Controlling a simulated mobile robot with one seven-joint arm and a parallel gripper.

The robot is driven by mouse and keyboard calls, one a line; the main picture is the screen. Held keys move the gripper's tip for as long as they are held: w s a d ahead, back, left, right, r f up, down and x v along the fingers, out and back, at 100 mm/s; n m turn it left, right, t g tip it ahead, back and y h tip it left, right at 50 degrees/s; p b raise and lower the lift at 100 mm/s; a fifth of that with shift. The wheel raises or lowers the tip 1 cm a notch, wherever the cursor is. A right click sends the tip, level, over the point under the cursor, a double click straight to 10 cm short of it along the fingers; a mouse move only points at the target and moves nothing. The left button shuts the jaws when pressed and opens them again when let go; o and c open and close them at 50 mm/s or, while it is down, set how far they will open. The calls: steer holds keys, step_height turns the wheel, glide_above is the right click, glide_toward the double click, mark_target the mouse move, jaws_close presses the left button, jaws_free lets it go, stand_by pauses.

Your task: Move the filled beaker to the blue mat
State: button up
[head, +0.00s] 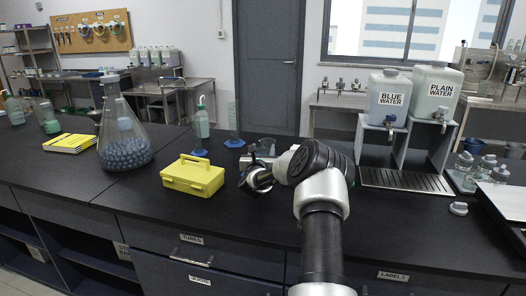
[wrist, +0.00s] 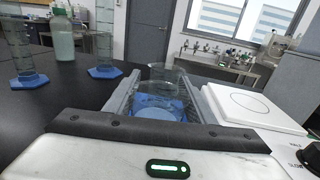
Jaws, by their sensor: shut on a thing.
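My gripper (head: 256,176) is low over the black bench, just right of the yellow box in the head view. In the wrist view its two fingers (wrist: 160,92) are shut on a clear glass beaker (wrist: 163,73). Blue shows within and below the glass between the fingers; I cannot tell how much of it is liquid and how much lies behind. The beaker looks upright. In the head view my arm and gripper mostly hide it. I cannot make out the blue mat for certain in either view.
A white device with a ringed flat top (wrist: 250,102) stands close right of the fingers. Two blue-based cylinders (wrist: 104,50) and a green bottle (wrist: 62,35) stand left. A yellow box (head: 192,176), a flask of blue beads (head: 124,140) and two water dispensers (head: 388,97) share the bench.

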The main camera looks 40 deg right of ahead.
steer(key=shift+b, duration=0.3)
steer(key=o, duration=1.2)
steer(key=shift+r+p, duration=0.25)
steer(key=shift+p, duration=0.2)
steer(key=v, duration=1.2)
steer(key=shift+f, duration=0.15)
